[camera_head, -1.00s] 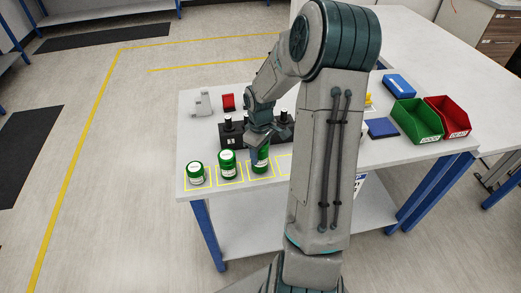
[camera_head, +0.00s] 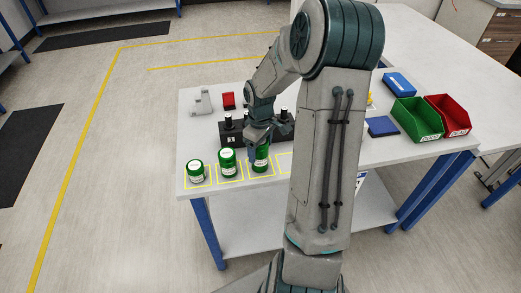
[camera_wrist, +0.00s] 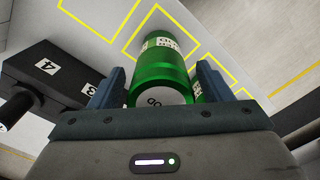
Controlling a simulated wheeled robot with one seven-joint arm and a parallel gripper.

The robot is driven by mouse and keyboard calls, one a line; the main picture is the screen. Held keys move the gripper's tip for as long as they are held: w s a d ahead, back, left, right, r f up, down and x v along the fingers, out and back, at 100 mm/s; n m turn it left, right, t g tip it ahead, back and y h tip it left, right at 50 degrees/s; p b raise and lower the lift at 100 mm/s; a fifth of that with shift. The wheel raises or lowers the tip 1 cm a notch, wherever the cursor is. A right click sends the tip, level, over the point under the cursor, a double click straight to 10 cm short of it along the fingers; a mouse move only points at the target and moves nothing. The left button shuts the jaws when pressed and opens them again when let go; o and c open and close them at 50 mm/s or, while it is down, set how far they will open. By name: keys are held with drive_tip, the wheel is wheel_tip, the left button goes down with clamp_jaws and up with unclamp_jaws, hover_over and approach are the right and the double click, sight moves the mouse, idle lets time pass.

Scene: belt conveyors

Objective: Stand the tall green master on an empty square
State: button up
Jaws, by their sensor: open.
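The tall green master (camera_head: 262,160) stands upright in the third yellow square from the left, along the table's front edge. In the wrist view the green cylinder (camera_wrist: 161,68), with a white lettered end, sits between my two fingers. My gripper (camera_head: 257,147) is around its upper part; the fingers (camera_wrist: 160,78) are apart, with a gap visible on the left side. A short green master (camera_head: 195,173) and a medium one (camera_head: 228,164) stand in the two squares to the left. A bare yellow square (camera_head: 284,164) lies to the right, partly hidden by my arm.
A black block (camera_head: 232,134) with numbered places and black-topped pieces stands just behind; it also shows in the wrist view (camera_wrist: 60,75). A grey stand (camera_head: 202,101) and a red piece (camera_head: 228,100) are behind. Green (camera_head: 417,120) and red bins (camera_head: 449,116) stand right.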

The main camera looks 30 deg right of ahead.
wheel_tip(320, 180, up, 10)
drive_tip(key=shift+f+b, duration=0.15)
drive_tip(key=shift+b, duration=0.5)
drive_tip(key=shift+s+a+r, duration=0.1)
drive_tip(key=shift+a+r, duration=0.1)
drive_tip(key=shift+r, duration=0.4)
drive_tip(key=s+a+r+m+t, duration=0.2)
drive_tip(key=s+a, duration=0.4)
drive_tip(key=s, duration=0.3)
drive_tip(key=s+a+r+m+t, duration=0.1)
drive_tip(key=s+a+r+m, duration=0.2)
drive_tip(key=s+a, duration=0.4)
drive_tip(key=s, duration=0.3)
drive_tip(key=shift+a+r+m+t, duration=0.2)
drive_tip(key=shift+r+m+t, duration=0.2)
drive_tip(key=shift+d, duration=0.1)
